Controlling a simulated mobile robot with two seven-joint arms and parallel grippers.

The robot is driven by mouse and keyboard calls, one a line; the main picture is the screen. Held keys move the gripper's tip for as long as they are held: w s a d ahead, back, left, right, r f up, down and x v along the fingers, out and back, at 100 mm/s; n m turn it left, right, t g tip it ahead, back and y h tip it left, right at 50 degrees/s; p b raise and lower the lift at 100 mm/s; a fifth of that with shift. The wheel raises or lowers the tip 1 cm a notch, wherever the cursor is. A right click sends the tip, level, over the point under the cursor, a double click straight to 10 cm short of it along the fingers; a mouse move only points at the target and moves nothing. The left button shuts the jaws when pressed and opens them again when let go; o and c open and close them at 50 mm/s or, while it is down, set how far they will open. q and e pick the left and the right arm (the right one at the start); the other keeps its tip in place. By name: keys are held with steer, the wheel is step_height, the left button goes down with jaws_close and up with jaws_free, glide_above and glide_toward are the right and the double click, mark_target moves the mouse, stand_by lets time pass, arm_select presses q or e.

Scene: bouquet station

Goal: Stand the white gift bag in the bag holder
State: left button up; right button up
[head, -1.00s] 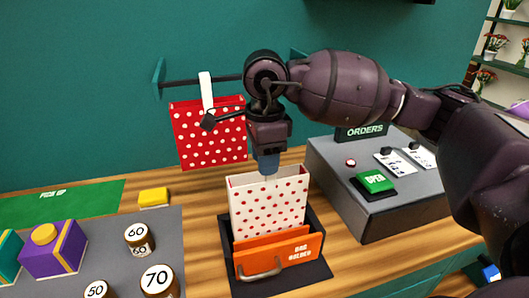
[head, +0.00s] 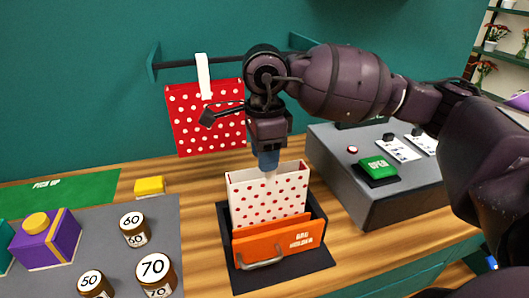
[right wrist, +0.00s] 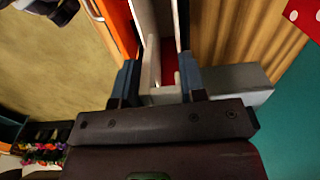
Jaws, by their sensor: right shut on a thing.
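The white gift bag (head: 265,199) with red dots stands upright in the head view, its lower part inside the bag holder. The bag holder (head: 279,243) is a black tray with an orange front plate and a handle. My right gripper (head: 268,166) comes down from above and is shut on the white bag's top. In the right wrist view the fingers (right wrist: 158,85) sit either side of the bag's pale top, with its red inside showing. Whether the bag's bottom rests on the holder's floor is hidden. My left gripper does not show.
A red dotted bag (head: 206,118) hangs from a wall rail behind. On the left a grey mat (head: 85,225) carries a purple box (head: 46,240) and several numbered jars, with a yellow block (head: 150,186) behind.

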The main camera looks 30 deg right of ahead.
steer(key=o, duration=1.3)
steer(key=shift+c, duration=0.2)
steer(key=shift+r, duration=0.25)
step_height(320, 180, up, 9)
steer(key=shift+r, duration=0.65)
